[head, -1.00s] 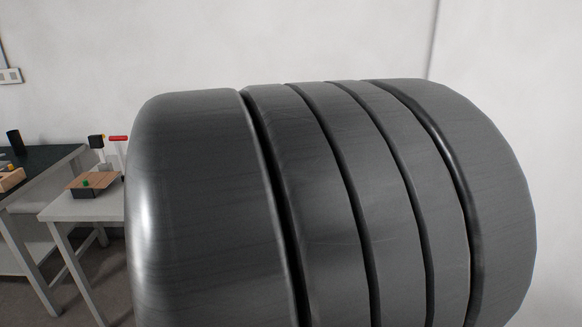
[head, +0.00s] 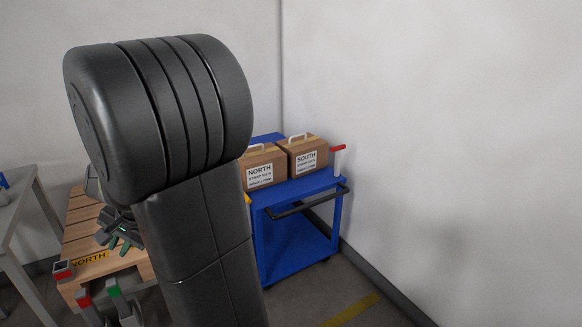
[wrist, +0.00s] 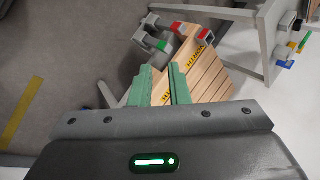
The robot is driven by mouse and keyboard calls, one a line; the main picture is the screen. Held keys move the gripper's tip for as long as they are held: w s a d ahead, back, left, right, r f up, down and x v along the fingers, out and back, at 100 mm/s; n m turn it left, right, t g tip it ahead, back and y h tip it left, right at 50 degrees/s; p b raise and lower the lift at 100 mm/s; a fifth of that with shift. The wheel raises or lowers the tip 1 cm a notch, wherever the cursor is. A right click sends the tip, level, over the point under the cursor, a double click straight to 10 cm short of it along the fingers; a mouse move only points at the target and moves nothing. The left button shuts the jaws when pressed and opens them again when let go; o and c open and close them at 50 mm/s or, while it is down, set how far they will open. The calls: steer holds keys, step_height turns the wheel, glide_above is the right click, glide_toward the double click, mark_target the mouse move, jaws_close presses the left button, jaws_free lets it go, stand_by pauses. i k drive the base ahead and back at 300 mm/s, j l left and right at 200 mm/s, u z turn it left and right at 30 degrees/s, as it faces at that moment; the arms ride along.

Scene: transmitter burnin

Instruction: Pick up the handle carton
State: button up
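Two brown cartons with white top handles stand side by side on a blue cart (head: 300,190) in the head view. The left carton (head: 262,167) is labelled NORTH and the right carton (head: 307,154) is labelled SOUTH. My arm hides part of the cart and possibly the left edge of the NORTH carton. My gripper (head: 120,238) is low at the left, partly hidden, away from both cartons. In the wrist view its green fingers (wrist: 163,84) stand apart with nothing between them. Neither carton shows there.
A slatted wooden stand (head: 82,215) with a yellow NORTH label lies under my gripper; red and green capped clamps (head: 98,293) stand at its front. A grey table (head: 22,215) is at the far left. A red-topped post (head: 338,157) rises from the cart's right. Floor at right is clear.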

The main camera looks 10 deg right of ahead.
mark_target(262, 166)
steer(key=i+j+z, duration=0.1)
steer(key=i+z, duration=0.3)
steer(key=i+j+z, duration=0.15)
steer(key=z, duration=0.3)
steer(key=i+j+z, duration=0.25)
steer(key=z, duration=0.15)
steer(key=i+j+z, duration=0.2)
steer(key=j+z, duration=0.2)
steer(key=i+j, duration=0.15)
steer(key=j, duration=0.15)
steer(key=i+j, duration=0.15)
steer(key=j, duration=0.15)
steer(key=i+j+z, duration=0.1)
steer(key=j, duration=0.2)
steer(key=i, duration=0.05)
